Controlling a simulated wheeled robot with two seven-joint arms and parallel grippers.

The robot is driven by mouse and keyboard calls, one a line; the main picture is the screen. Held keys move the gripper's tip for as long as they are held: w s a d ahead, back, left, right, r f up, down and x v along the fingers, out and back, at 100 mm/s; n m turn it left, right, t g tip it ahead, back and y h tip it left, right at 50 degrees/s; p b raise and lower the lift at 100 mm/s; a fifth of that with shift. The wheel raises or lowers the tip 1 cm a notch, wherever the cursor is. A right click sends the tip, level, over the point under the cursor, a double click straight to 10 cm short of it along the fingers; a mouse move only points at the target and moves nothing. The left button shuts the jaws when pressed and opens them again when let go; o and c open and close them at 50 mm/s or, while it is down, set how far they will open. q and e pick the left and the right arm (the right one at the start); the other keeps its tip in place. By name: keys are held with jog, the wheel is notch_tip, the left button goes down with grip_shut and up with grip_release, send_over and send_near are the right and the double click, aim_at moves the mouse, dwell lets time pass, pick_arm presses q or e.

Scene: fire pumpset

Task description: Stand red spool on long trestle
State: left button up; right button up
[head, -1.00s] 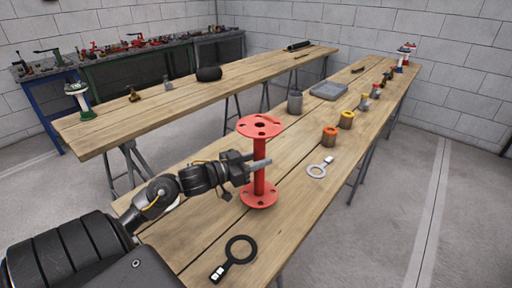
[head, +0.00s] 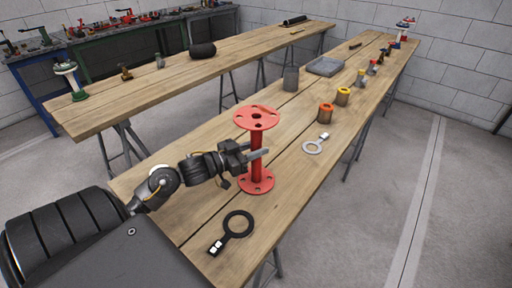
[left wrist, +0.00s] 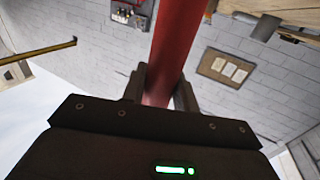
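The red spool (head: 256,143) is upright at the near trestle table (head: 288,150), with a holed disc at each end. Its lower disc is at or just above the wooden top; I cannot tell if it touches. My left gripper (head: 258,160) reaches in from the left, its fingers on either side of the spool's middle column. In the left wrist view the red column (left wrist: 175,50) runs between both fingers (left wrist: 160,90), with no clear gap, so the gripper looks shut on it. My right gripper is not in view.
A black ring tool (head: 237,226) lies in front of the spool. A pale ring tag (head: 313,147), an orange-topped can (head: 326,113) and a yellow-topped can (head: 343,96) are to its right. A grey cup (head: 290,79) and tray (head: 325,66) stand farther back. Another trestle table (head: 150,94) is behind.

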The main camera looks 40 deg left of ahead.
pick_arm(q)
jog(key=o, duration=0.4)
jog(key=shift+s+r, duration=0.1)
jog(key=v, duration=1.2)
jog(key=shift+b, duration=0.45)
